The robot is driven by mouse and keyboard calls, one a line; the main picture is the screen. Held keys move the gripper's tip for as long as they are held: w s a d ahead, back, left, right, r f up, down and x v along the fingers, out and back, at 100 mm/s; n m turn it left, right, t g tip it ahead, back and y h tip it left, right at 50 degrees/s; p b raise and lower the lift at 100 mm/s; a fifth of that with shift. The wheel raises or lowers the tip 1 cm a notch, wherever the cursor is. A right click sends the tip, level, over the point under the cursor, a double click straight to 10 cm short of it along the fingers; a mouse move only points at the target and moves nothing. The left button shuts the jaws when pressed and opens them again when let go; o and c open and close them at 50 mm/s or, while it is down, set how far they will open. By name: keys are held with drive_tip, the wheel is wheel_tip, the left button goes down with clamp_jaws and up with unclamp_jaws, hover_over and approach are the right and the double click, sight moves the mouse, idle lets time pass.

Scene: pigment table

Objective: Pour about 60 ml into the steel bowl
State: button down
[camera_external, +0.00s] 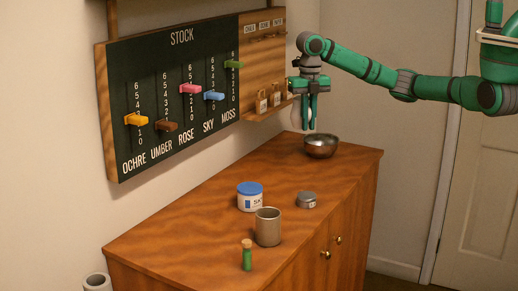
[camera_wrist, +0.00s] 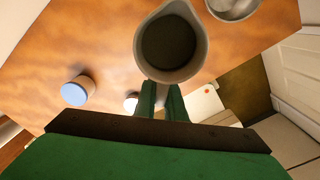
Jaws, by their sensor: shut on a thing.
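My gripper (camera_external: 310,124) is shut on a pale jug (camera_external: 296,117), held in the air above the far end of the cabinet top. In the wrist view the jug (camera_wrist: 200,55) is seen from above, in front of my green fingers (camera_wrist: 162,101), with a dark inside; I cannot tell how full it is. It looks roughly upright, and no stream shows. The steel bowl (camera_external: 321,148) stands on the cabinet top just below and a little right of the jug. A pale metallic rim, probably the bowl's (camera_wrist: 236,14), shows cut off at the top right in the wrist view.
The cabinet top (camera_external: 200,238) also holds a blue-lidded jar (camera_external: 250,197), a grey tin (camera_external: 306,200), a beige cup (camera_external: 268,228) and a green corked vial (camera_external: 247,256). The stock board (camera_external: 180,95) and a small shelf hang on the wall close left of my gripper.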

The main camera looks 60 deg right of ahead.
drive_tip(key=w+d+m, duration=0.2)
drive_tip(key=w+m, duration=0.4)
drive_tip(key=m, duration=0.1)
drive_tip(key=w+d+m, duration=0.2)
drive_tip(key=w+m, duration=0.5)
drive_tip(key=m, duration=0.1)
drive_tip(key=shift+w+d, duration=0.25)
drive_tip(key=shift+d, duration=0.1)
drive_tip(key=shift+f, duration=0.2)
drive_tip(key=s+d+f+t+y, duration=0.3)
drive_tip(key=d+t+y, duration=0.2)
drive_tip(key=y, duration=0.4)
drive_tip(key=shift+d+f+y, duration=0.3)
drive_tip(key=shift+f, duration=0.05)
